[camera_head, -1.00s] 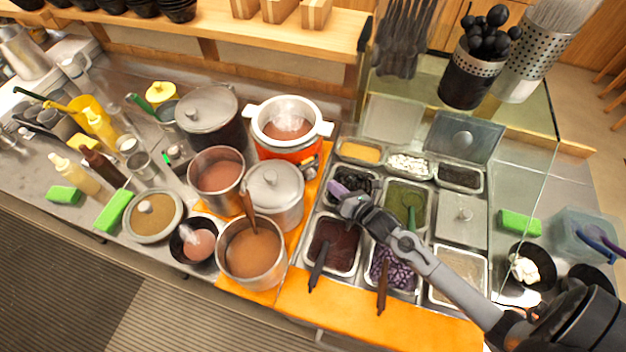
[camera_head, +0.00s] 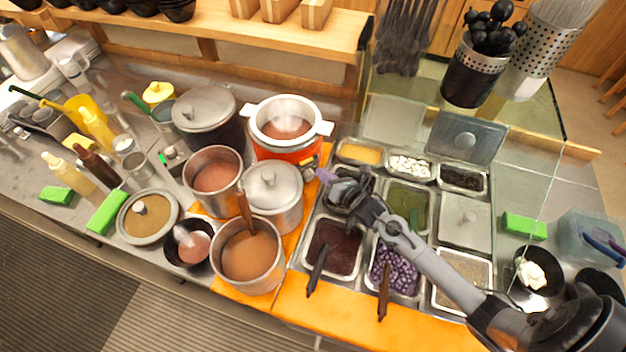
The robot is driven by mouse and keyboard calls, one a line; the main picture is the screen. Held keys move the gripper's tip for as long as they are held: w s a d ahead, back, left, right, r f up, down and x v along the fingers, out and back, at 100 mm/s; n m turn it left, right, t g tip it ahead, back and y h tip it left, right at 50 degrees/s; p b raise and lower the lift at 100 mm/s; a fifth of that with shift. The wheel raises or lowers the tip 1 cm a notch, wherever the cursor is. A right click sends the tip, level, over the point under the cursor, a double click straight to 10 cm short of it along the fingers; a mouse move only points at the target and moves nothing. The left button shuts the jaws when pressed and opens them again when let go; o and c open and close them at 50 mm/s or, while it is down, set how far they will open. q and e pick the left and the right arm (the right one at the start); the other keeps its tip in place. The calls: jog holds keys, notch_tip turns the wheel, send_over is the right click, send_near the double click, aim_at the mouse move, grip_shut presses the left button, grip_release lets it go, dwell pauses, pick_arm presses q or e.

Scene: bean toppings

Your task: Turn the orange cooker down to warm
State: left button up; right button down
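The orange cooker (camera_head: 286,150) has a white rim and side handles and stands at the back middle of the counter, with steaming brown liquid inside. A small dark and yellow control area (camera_head: 310,164) shows low on its right front. My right gripper (camera_head: 333,180) is over the topping trays, just right of and in front of the cooker, apart from it. Its fingers are dark and seen from behind, by a purple handle or tip at their left; whether they are open or shut is unclear. My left gripper is not in view.
A lidded silver pot (camera_head: 273,193) and an open pot of brown liquid (camera_head: 250,255) stand in front of the cooker. A dark lidded pot (camera_head: 208,112) is to its left. Topping trays (camera_head: 334,246) with utensils lie under my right arm. A glass guard (camera_head: 520,190) stands at right.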

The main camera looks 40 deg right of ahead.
jog(key=shift+a+f, duration=0.15)
dwell(0.4)
jog(key=shift+a+r, duration=0.1)
jog(key=shift+r, duration=0.15)
jog(key=shift+w+a+r+p, duration=0.1)
jog(key=shift+a+r+p, duration=0.1)
jog(key=shift+p, duration=0.25)
jog(key=shift+a+r+p, duration=0.45)
jog(key=shift+a+p, duration=0.2)
jog(key=shift+p, duration=0.1)
jog(key=shift+a, duration=0.25)
jog(key=shift+a+p, duration=0.15)
jog(key=shift+p, duration=0.15)
jog(key=shift+r, duration=0.1)
